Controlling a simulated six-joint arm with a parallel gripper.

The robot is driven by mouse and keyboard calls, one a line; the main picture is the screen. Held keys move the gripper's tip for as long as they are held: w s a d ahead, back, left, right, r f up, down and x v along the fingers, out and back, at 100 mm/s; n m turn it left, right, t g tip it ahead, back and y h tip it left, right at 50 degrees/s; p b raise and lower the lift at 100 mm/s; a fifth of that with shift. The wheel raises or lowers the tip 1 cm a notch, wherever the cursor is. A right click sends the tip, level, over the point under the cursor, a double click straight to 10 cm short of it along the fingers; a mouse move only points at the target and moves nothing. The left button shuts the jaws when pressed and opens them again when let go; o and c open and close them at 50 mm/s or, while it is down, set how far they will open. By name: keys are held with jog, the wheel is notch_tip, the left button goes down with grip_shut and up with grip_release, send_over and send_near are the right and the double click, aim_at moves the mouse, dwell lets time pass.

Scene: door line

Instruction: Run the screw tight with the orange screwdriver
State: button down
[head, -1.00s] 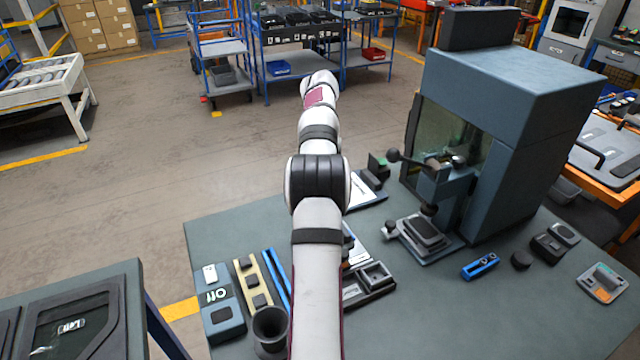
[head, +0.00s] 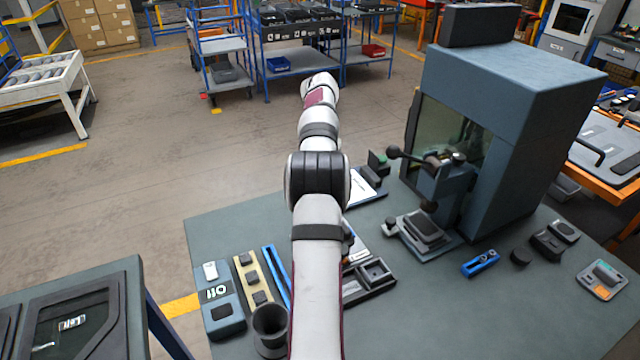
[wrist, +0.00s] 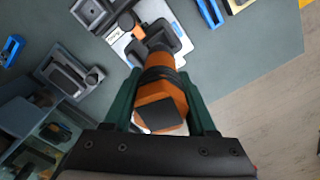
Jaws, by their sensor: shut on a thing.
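The orange screwdriver (wrist: 162,88) is in my gripper (wrist: 163,80), between its two green fingers, in the wrist view. I see its orange and black handle nearly end-on, with a dark flat end toward the camera. Its far end points at a dark block (wrist: 172,32) on a white and blue sheet (wrist: 142,18). The screwdriver's tip and the screw are hidden behind the handle, so I cannot tell whether they touch. In the head view my own arm hides the gripper and the screwdriver.
A grey box with a lit display (head: 217,292), a beige strip with dark blocks (head: 251,279) and a dark cup (head: 269,326) stand left of my arm. A dark tray (head: 372,277) is right of it. A lever press (head: 500,140) stands farther right. The front right bench is mostly clear.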

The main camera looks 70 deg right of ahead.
jog(key=shift+f, duration=1.1)
dwell(2.4)
jog(key=w+a+r+n, duration=0.4)
jog(key=w+a, duration=0.6)
jog(key=a, duration=0.2)
jog(key=w+a+r+n, duration=0.45)
jog(key=w+a, duration=0.55)
jog(key=a, duration=0.3)
jog(key=s+a+r+n, duration=0.1)
jog(key=a+n, duration=0.3)
jog(key=a, duration=0.8)
jog(key=s+a+r+n, duration=0.1)
jog(key=a+n, duration=0.4)
jog(key=a, duration=0.8)
jog(key=shift+s+a+r, duration=0.15)
jog(key=shift+s+r, duration=0.25)
jog(key=shift+r, duration=0.3)
